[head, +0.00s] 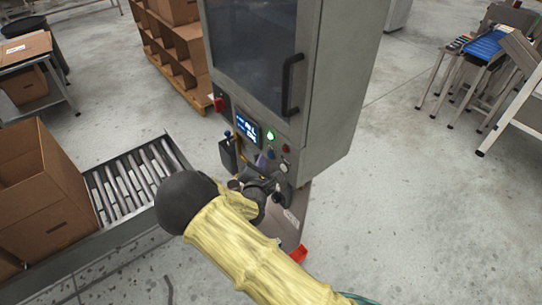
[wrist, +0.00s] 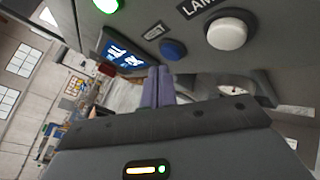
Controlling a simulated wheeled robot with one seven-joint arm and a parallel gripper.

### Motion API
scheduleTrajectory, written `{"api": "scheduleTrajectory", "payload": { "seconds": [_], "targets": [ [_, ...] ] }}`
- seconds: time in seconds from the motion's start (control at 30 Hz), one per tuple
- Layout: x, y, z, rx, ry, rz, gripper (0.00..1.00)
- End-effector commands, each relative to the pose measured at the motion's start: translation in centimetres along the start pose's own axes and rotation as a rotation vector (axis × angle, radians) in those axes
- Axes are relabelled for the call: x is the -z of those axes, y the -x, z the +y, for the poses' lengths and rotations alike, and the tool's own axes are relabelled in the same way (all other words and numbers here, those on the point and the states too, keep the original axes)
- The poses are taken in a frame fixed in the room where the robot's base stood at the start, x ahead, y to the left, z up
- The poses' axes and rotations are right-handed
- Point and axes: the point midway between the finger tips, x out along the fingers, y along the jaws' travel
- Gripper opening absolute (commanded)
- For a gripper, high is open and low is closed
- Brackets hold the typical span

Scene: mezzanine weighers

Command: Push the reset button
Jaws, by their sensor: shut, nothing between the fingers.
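The control panel on the grey cabinet (head: 335,90) faces my arm. In the wrist view a blue button (wrist: 173,50) sits beside a small label (wrist: 153,31) that looks like RESET. The blue button also shows in the head view (head: 271,154), small. My gripper (wrist: 158,72) is shut and empty, its purple fingers together. Its tips lie just below and left of the blue button in the wrist view, close to it; I cannot tell whether they touch the panel. In the head view my gripper (head: 261,160) is at the lower panel, partly hidden by my arm.
A white button (wrist: 227,34) labelled LAMP, a lit green button (wrist: 106,4) and a lit display (wrist: 120,48) surround the blue button. A roller conveyor (head: 130,178) with a cardboard box (head: 45,190) stands at the left.

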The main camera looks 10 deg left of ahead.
Motion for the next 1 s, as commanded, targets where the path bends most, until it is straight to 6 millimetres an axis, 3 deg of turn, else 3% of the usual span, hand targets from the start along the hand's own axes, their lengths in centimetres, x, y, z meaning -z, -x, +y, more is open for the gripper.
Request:
{"api": "scheduleTrajectory", "payload": {
  "seconds": [0.43, 1.0],
  "targets": [
    [0.3, 0.4, 0.3, 0.0, 0.0, 0.001, 0.0],
    [2.5, 3.5, 2.5, -0.001, 0.0, 0.001, 0.0]
  ]
}}
